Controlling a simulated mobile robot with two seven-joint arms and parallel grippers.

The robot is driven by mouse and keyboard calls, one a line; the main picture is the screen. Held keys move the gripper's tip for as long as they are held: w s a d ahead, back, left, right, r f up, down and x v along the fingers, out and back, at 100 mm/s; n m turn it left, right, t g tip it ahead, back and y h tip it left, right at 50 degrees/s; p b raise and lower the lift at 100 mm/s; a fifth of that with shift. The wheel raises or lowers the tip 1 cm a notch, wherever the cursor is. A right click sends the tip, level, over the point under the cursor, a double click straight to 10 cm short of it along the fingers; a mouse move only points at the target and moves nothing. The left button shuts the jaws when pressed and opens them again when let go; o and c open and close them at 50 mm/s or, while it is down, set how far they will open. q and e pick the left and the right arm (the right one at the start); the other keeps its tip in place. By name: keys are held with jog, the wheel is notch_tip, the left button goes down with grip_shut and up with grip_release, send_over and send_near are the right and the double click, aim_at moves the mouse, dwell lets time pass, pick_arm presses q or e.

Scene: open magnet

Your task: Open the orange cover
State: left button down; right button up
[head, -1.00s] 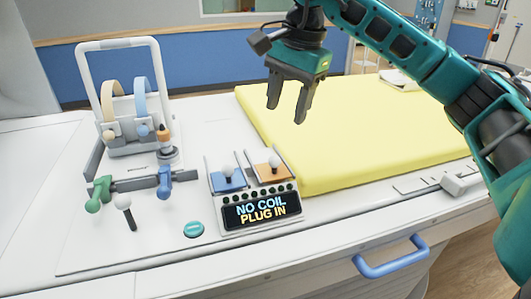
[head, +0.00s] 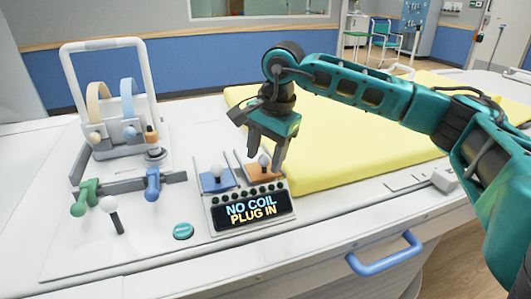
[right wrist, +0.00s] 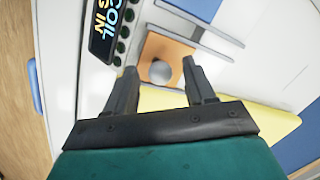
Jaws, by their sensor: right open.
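The orange cover (head: 257,174) is a small flat panel with a light grey round knob (head: 264,161), on the right side of a control unit on the white table. In the right wrist view the orange cover (right wrist: 180,48) and its knob (right wrist: 161,72) lie just beyond the fingertips, with the knob between them in the picture. My right gripper (head: 266,157) is open and empty, pointing down over the cover; it also shows in the right wrist view (right wrist: 159,68). Part of the cover is hidden behind a finger in the head view. My left gripper is not in view.
A blue cover (head: 216,182) with its own knob sits left of the orange one. Below them a display (head: 251,210) reads "NO COIL PLUG IN". A yellow pad (head: 330,150) lies to the right. A white frame with coloured levers (head: 152,184) stands left.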

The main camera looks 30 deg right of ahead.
jog(key=shift+c, duration=0.3)
grip_shut()
